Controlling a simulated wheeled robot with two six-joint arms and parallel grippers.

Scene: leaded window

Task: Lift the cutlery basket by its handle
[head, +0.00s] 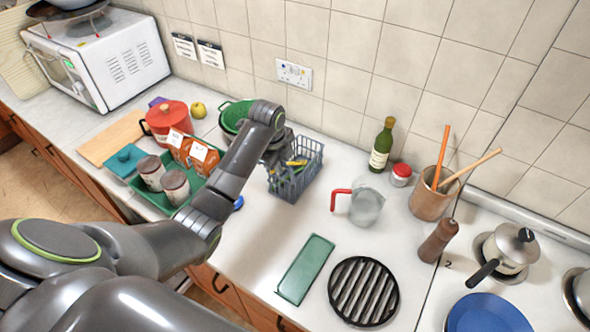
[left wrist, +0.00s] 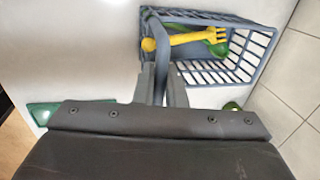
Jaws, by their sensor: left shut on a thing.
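The blue-grey cutlery basket (head: 300,180) is at the back of the white counter, near the tiled wall. Yellow and green cutlery shows inside it. My left gripper (head: 275,166) is at the basket's left side, its fingertips partly hidden by my arm. In the left wrist view, the basket's slatted wall (left wrist: 212,69) and a yellow fork (left wrist: 190,38) show. The handle (left wrist: 160,55) runs between the two fingers of my left gripper (left wrist: 161,85), which is shut on it. I cannot tell whether the basket touches the counter. My right gripper is not in view.
A green tray (head: 165,200) with jars and orange cartons lies left of my forearm. A glass jug (head: 366,207) with a red handle and a wine bottle (head: 382,145) stand to the right. The counter in front is partly clear.

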